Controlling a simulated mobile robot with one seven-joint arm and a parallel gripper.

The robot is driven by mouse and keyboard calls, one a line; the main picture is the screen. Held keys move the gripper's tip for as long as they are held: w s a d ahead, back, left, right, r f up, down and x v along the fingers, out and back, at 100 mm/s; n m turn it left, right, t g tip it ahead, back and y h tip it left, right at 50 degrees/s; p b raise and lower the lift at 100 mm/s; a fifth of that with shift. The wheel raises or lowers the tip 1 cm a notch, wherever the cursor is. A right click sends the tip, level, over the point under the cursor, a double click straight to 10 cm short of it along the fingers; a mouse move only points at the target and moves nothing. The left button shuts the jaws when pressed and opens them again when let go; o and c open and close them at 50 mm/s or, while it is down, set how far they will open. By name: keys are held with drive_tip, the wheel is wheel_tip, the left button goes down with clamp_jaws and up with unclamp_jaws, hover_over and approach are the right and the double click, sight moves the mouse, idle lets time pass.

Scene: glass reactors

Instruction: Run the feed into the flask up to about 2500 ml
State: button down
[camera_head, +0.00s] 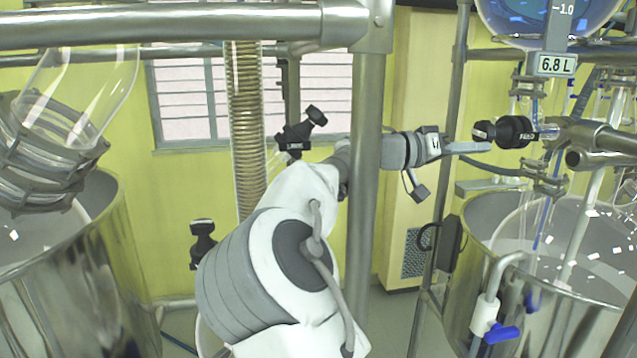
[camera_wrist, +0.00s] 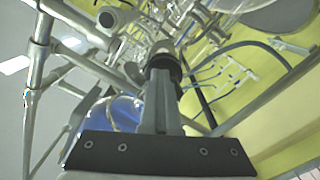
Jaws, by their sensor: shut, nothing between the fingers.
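The feed vessel (camera_head: 540,18) holds blue liquid at the upper right of the head view, above a sign reading 6.8 L (camera_head: 556,65). Below it is the black feed valve (camera_head: 514,132), with its knob toward my gripper. My gripper (camera_head: 484,147) is shut and empty, its fingertips close to the knob's lower left side. In the wrist view, the shut fingers (camera_wrist: 159,80) point at the black knob (camera_wrist: 163,64); I cannot tell whether they touch it. The glass flask (camera_head: 520,235) sits below in a metal bath; its level cannot be read.
The steel bath (camera_head: 470,300) surrounds the flask, with a blue-handled tap (camera_head: 500,334) at its front. A steel post (camera_head: 365,190) stands close to my arm, and a rail (camera_head: 160,24) crosses above. Another bath (camera_head: 85,285) with glassware is at left.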

drive_tip(key=shift+a+b, duration=0.1)
drive_tip(key=shift+b, duration=0.6)
drive_tip(key=shift+s+f, duration=0.1)
drive_tip(key=shift+s, duration=0.05)
drive_tip(key=a, duration=0.1)
drive_tip(key=s+a+b, duration=0.1)
drive_tip(key=a, duration=0.3)
drive_tip(key=shift+s+a+b, duration=0.15)
drive_tip(key=shift+s+b, duration=0.15)
drive_tip(key=shift+s, duration=0.05)
